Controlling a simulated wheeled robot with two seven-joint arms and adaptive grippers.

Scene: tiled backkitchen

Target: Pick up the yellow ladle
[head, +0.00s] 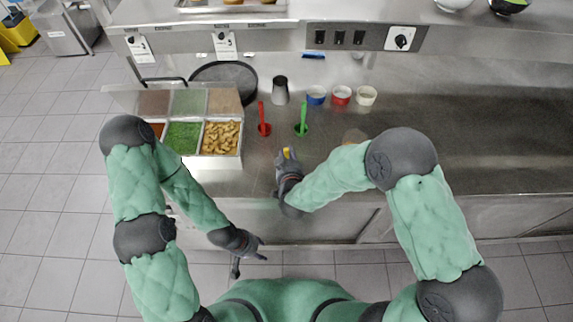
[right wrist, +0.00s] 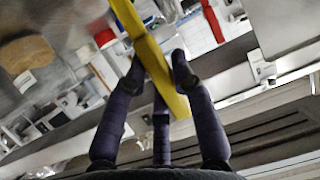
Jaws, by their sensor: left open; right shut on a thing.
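The yellow ladle (head: 287,153) shows in the head view as a small yellow piece at the tip of my right gripper (head: 287,165), over the front part of the counter. In the right wrist view its long yellow handle (right wrist: 148,48) runs slantwise between the fingers of my right gripper (right wrist: 160,72), which is shut on it. The ladle's bowl cannot be made out. My left gripper (head: 252,256) is open and empty, low in front of the counter and apart from everything on it.
A red ladle (head: 263,126) and a green ladle (head: 301,122) stand on the steel counter (head: 460,140). A food container (head: 227,162) is at left. The counter's right side is clear.

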